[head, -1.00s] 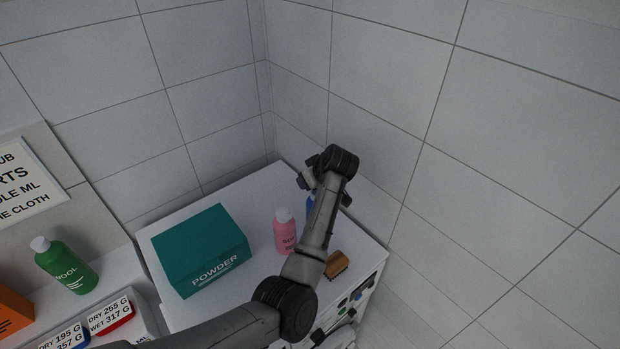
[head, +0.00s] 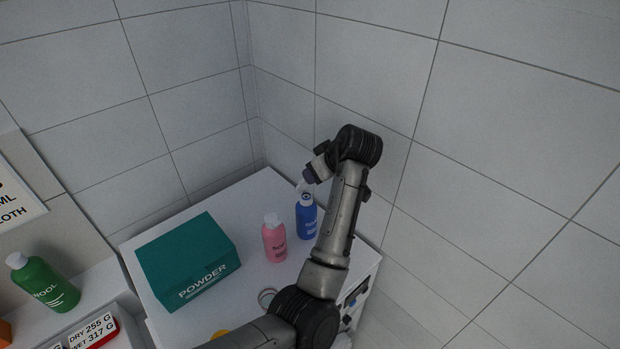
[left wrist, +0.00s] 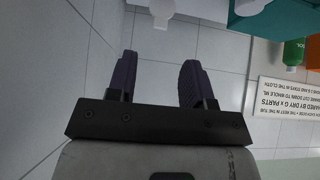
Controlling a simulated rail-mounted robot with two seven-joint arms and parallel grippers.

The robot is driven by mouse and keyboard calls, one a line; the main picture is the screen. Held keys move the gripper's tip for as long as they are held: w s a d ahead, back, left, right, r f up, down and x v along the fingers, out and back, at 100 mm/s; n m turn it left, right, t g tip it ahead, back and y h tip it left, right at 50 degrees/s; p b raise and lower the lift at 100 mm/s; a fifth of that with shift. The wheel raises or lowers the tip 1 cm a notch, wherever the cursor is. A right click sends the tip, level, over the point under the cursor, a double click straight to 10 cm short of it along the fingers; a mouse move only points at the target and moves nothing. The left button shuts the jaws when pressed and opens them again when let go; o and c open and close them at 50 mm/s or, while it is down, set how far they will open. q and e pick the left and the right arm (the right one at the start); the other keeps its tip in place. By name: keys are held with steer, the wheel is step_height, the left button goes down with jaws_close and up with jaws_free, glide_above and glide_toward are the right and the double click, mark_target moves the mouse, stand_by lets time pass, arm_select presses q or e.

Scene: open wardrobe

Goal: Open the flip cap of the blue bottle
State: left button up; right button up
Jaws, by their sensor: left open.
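The blue bottle (head: 306,222) stands upright on the white top of a cabinet, right of the pink bottle (head: 273,240). Its white cap (head: 301,188) shows a flap standing up from the bottle's top, tilted to the left, so it looks flipped open. My left gripper (head: 308,176) is just above the cap, apart from the bottle as far as I can tell. In the left wrist view its two dark fingers (left wrist: 160,65) are spread with nothing between them. A white cap-like piece (left wrist: 162,9) lies beyond the fingertips. My right gripper is not in view.
A teal powder box (head: 188,260) stands left of the bottles on the white cabinet top (head: 250,195). Tiled walls close in behind and at the right. A green bottle (head: 45,285) stands on a lower surface at the left.

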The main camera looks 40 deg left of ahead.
arm_select(q)
steer(key=shift+v, duration=1)
